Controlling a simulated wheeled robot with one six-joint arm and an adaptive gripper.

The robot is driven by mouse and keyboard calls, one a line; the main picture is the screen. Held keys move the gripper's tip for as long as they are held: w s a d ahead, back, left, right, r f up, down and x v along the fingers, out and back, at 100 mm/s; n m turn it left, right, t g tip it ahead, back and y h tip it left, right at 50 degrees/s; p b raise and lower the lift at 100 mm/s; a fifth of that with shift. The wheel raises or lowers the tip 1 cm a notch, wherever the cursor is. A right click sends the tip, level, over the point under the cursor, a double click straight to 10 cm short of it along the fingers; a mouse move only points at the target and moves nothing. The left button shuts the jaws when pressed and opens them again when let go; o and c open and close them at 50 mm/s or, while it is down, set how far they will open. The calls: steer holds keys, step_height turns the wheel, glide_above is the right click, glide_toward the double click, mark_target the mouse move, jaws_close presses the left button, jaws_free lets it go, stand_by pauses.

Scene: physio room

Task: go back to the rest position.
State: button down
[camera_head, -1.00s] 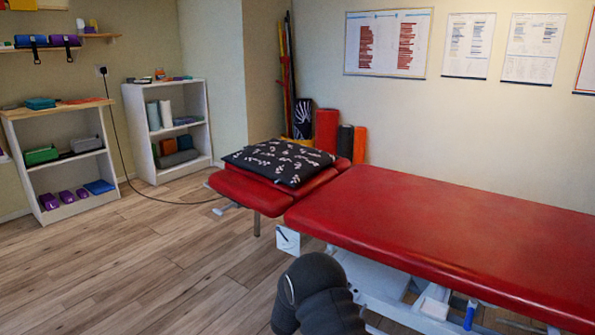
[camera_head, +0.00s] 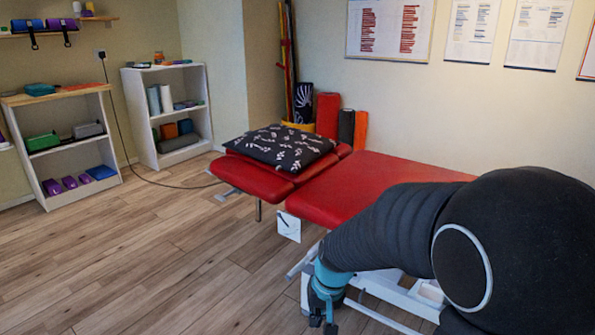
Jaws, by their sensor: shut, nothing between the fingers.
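My arm, in a black cover, fills the lower right of the head view. It hangs in front of the red treatment table (camera_head: 370,187) and hides much of its right part. At the end of the arm, below a blue-teal wrist, my gripper (camera_head: 323,319) points down near the bottom edge. It is small and dark here, shut and empty, beside the table's white frame and above the wooden floor.
A black patterned cushion (camera_head: 278,147) lies on the table's head section. Two white shelves, the left one (camera_head: 68,140) and the right one (camera_head: 165,112), hold small gear. A cable (camera_head: 122,135) runs down the wall to the floor. The wooden floor (camera_head: 150,245) at left is clear.

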steer(key=s+d+r+t+h+p, duration=0.1)
steer(key=s+d+r+t, duration=0.1)
steer(key=s+d+r, duration=0.3)
steer(key=s+d+r+t+h+p, duration=0.1)
steer(key=s+d+r, duration=0.5)
steer(key=s+r, duration=0.7)
steer(key=shift+s+d+r+m+t+p, duration=0.3)
steer(key=shift+r+t+p, duration=0.25)
steer(key=shift+r, duration=0.25)
steer(key=shift+w+a, duration=0.1)
